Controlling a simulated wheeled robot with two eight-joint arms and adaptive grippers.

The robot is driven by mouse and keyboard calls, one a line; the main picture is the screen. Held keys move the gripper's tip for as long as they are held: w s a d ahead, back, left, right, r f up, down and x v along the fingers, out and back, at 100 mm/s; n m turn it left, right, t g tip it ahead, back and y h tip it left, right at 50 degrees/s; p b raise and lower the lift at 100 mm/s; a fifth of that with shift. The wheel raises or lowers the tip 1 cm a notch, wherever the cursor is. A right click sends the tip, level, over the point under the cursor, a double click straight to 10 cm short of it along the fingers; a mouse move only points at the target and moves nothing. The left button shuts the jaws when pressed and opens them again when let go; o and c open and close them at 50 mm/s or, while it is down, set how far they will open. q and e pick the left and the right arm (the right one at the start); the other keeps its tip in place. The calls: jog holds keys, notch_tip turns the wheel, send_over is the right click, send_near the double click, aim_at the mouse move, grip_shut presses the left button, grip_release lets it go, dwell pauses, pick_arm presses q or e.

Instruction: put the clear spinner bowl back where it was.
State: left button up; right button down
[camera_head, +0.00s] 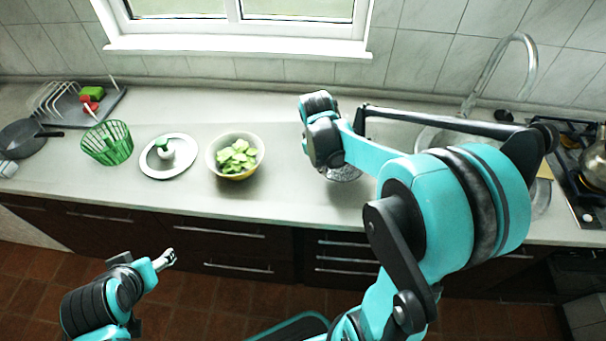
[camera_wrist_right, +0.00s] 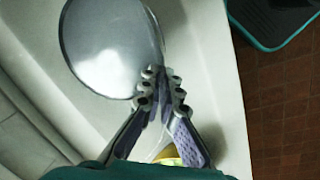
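The clear spinner bowl (camera_head: 343,173) is on or just above the counter right of the salad bowl, partly hidden by my right arm. In the right wrist view the clear spinner bowl (camera_wrist_right: 108,45) shows as a round grey shape at the top. My right gripper (camera_wrist_right: 163,82) has its fingertips close together at the bowl's rim, one finger on each side, and looks shut on it. I cannot tell whether the bowl touches the counter. My left gripper (camera_head: 167,260) is in front of the drawers, away from the counter; its finger gap is unclear.
A green spinner basket (camera_head: 107,143), a white lid with a green knob (camera_head: 168,157) and a bowl of sliced greens (camera_head: 236,156) stand in a row on the left. A dish rack (camera_head: 58,100) and pan (camera_head: 22,138) are further left. The sink and stove (camera_head: 590,165) lie right.

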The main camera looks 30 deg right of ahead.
jog(key=w+a+f+b, duration=0.1)
jog(key=w+a+f, duration=0.3)
jog(key=w, duration=0.1)
jog(key=shift+a+f+b, duration=0.15)
jog(key=shift+a+b, duration=0.2)
jog(key=shift+a, duration=0.05)
notch_tip(320, 180, down, 4)
jog(key=shift+w+f+b, duration=0.1)
jog(key=shift+b, duration=0.8)
jog(key=c, duration=2.2)
grip_release()
jog(key=o, duration=0.5)
